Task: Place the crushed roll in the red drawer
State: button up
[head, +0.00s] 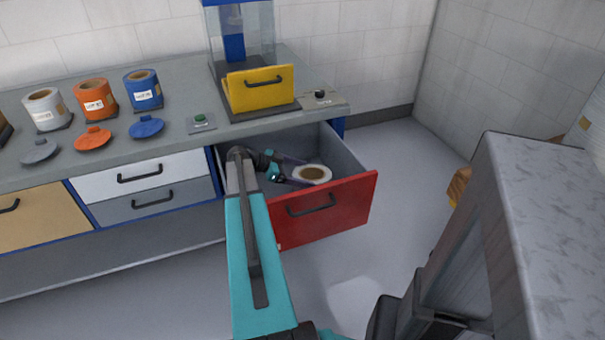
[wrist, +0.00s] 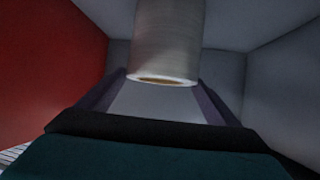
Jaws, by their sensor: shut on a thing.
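The red drawer (head: 340,211) stands pulled open under the right end of the bench. A white roll with a brown core (head: 312,173) is inside the drawer's opening, toward its right side. My gripper (head: 300,175) reaches into the drawer and is shut on this roll. In the wrist view the roll (wrist: 169,35) stands between my gripper's fingers (wrist: 165,95), with the red drawer front at the left and grey walls around. I cannot tell whether the roll touches the drawer floor, and no crushing shows clearly on it.
A machine with a yellow bin (head: 258,88) stands above the drawer. White and grey drawers (head: 150,189) at the left are shut. A grey block (head: 545,200) stands at the right.

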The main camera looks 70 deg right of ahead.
jog(key=o, duration=2)
jog(key=shift+v, duration=3.75)
jog(key=shift+r, duration=0.15)
